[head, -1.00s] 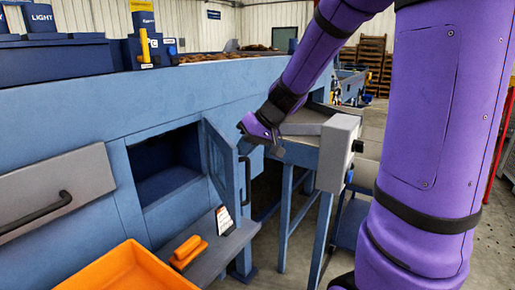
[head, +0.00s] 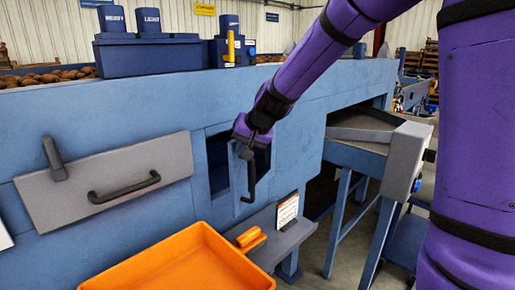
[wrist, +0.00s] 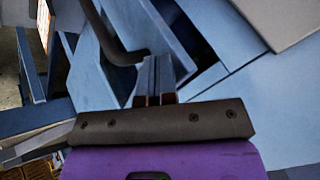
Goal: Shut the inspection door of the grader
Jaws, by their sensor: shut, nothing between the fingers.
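The inspection door (head: 242,188) is a blue panel with a dark upright bar handle (head: 252,182), on the front of the blue grader (head: 310,110). It stands partly open, with the dark opening (head: 218,160) showing to its left. My purple gripper (head: 246,150) is shut and empty at the door's upper part, close to the handle. In the wrist view the shut fingers (wrist: 157,72) are at the blue door panel (wrist: 165,30), beside the black handle (wrist: 118,45). I cannot tell whether they touch the door.
A grey panel with a black handle (head: 110,180) lies left of the opening. An orange tray (head: 185,265) and a grey shelf (head: 285,238) with an orange-handled object (head: 250,238) and a card (head: 287,210) are below. A grey chute (head: 405,160) stands right.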

